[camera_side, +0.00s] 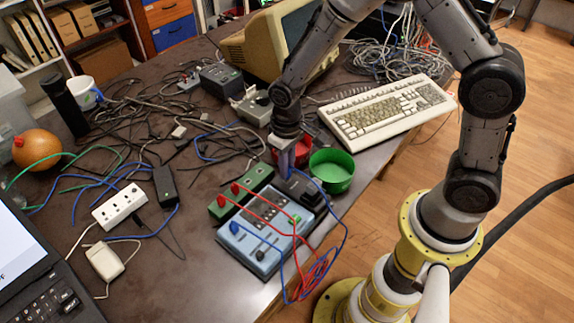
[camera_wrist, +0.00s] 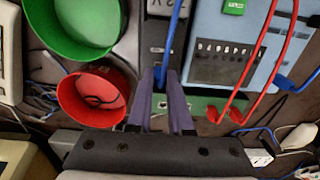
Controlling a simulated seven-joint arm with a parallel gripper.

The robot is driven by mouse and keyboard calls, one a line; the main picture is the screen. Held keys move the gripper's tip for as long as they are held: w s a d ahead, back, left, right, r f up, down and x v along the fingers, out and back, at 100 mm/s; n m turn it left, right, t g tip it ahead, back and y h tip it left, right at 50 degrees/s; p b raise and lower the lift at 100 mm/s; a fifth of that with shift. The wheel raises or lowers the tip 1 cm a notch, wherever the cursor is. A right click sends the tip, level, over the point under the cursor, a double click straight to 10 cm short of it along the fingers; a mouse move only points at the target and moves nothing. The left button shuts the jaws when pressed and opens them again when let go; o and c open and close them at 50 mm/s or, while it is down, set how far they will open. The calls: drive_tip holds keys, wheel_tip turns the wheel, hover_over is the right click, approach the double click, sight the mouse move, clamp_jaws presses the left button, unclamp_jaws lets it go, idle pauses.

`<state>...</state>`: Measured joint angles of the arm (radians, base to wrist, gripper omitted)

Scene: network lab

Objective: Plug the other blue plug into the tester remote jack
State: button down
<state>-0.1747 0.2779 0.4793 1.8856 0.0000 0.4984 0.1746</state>
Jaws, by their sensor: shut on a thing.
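My gripper (camera_side: 287,172) points down over the black box beside the blue tester. In the wrist view its fingers (camera_wrist: 167,82) are closed around the lower end of a blue lead (camera_wrist: 175,45), over the black box (camera_wrist: 155,32) with light lettering. The light-blue tester (camera_side: 285,240) has a dark panel and a green display. A blue plug (camera_side: 234,228) stands on its near left part. I cannot tell which socket is the remote jack, or whether the held plug touches the black box.
A green box (camera_side: 222,208) with red plugs and leads lies alongside the tester. A green bowl (camera_side: 332,172) and a red bowl (camera_wrist: 85,98) stand close to my gripper. Loose cables, a white socket strip (camera_side: 120,205) and a keyboard (camera_side: 388,112) surround the area.

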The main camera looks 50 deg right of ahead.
drive_tip(key=shift+f, duration=0.75)
idle(1.2)
drive_tip(key=c, duration=0.8)
unclamp_jaws()
drive_tip(key=shift+o, duration=0.2)
drive_tip(key=shift+r, duration=0.1)
wheel_tip(320, 180, up, 14)
drive_tip(key=s+d+r+t, duration=0.2)
drive_tip(key=s+r, duration=0.1)
drive_tip(key=r, duration=0.3)
drive_tip(key=s+d+r+t, duration=0.2)
drive_tip(key=s+r, duration=0.1)
drive_tip(key=r, duration=0.3)
drive_tip(key=s+d+t, duration=0.1)
drive_tip(key=s+d, duration=0.1)
drive_tip(key=s, duration=1.1)
drive_tip(key=shift+s+d+f+t, duration=0.15)
drive_tip(key=shift+f+t, duration=0.15)
